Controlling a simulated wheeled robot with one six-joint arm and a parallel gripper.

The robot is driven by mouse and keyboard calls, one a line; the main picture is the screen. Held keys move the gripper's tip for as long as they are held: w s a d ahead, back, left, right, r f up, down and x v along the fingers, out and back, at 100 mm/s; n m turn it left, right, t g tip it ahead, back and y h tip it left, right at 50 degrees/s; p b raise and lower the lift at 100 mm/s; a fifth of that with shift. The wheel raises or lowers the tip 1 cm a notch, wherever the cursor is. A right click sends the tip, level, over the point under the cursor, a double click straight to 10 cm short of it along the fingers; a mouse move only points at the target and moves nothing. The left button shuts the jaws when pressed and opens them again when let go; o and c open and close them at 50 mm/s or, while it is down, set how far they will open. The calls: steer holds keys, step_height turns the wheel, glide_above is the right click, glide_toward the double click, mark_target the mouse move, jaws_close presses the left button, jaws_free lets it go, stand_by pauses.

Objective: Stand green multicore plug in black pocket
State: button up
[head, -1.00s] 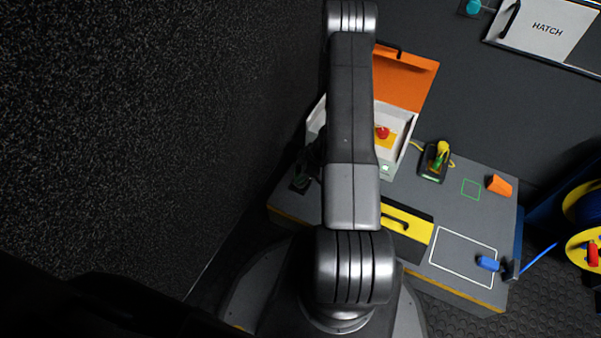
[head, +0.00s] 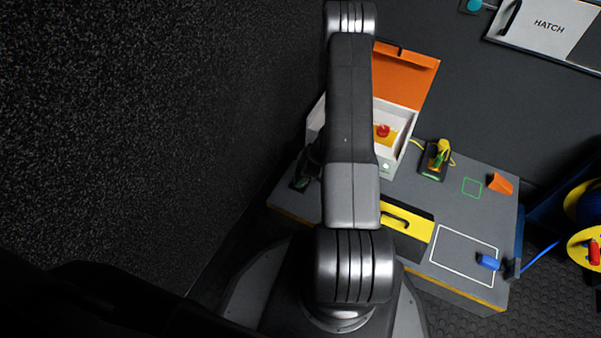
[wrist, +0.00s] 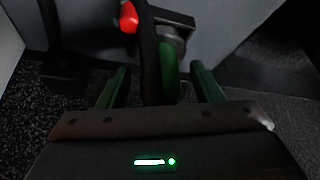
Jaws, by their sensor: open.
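In the wrist view the green plug (wrist: 168,68) lies between the two fingers of my gripper (wrist: 160,87). Its body is green with a grey collar at the far end. The fingers are apart, with a gap visible on both sides of the plug. A black cable passes close beside the plug. The collar is next to a dark bracket-like rim (wrist: 172,17); I cannot tell whether it sits inside it. In the head view a small black holder (head: 299,184) with something greenish is at the bench's left end, partly hidden by my arm.
A white case (head: 402,122) with an open orange lid and red knob stands behind my arm. A yellow-green plug (head: 442,150) is in a black stand to its right. An orange piece (head: 500,184) and a blue plug (head: 488,262) lie further right.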

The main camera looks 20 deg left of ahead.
steer(key=p+v, duration=0.8)
steer(key=v, duration=0.5)
steer(key=shift+d+r, duration=0.15)
steer(key=shift+r, duration=0.2)
steer(key=b+x, duration=0.8)
steer(key=x, duration=0.6)
steer(key=shift+r, duration=0.2)
